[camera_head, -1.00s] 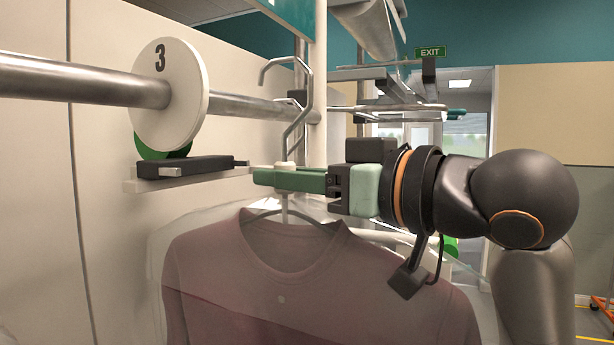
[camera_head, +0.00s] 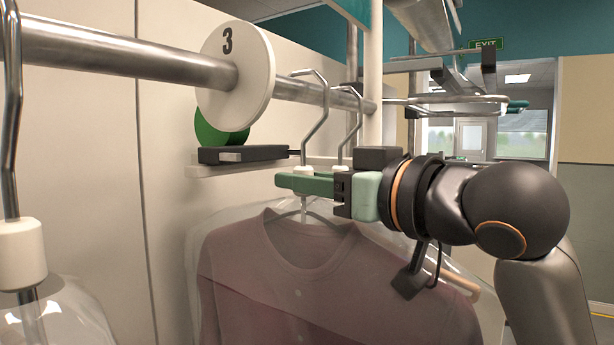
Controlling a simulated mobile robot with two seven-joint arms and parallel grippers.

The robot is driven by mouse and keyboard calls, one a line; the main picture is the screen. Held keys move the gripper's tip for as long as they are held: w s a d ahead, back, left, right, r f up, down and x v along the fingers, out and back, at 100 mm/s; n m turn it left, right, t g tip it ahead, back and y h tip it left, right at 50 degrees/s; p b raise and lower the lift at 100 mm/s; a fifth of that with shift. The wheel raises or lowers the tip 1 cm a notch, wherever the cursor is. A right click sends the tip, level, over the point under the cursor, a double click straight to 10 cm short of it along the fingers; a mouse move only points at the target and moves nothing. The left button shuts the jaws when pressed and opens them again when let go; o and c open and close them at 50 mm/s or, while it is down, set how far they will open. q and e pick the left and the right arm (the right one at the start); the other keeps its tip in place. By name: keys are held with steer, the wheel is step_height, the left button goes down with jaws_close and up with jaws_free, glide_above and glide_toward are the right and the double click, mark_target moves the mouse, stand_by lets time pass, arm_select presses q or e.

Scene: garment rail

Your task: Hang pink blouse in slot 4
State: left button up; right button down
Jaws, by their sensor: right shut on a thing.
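The pink blouse (camera_head: 290,275) hangs upright on a hanger under a clear cover in the middle of the head view. Its hanger's metal hook (camera_head: 324,105) overlaps the rail (camera_head: 110,55) just right of the disc marked 3 (camera_head: 235,70). The hook's top shows above the rail; I cannot tell whether it rests on it. My right gripper (camera_head: 303,183) comes in from the right, below the rail, shut on the hanger's neck just under the hook. No disc marked 4 is visible. My left gripper is not in view.
Another hanger (camera_head: 22,255) with a clear cover hangs close at the left edge. A second hook (camera_head: 349,135) stands behind the blouse's hook, near the white post (camera_head: 372,75). A dark block on a ledge (camera_head: 243,154) sits below the disc, left of my gripper.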

steer(key=c, duration=0.6)
jaws_free()
steer(key=shift+f, duration=0.1)
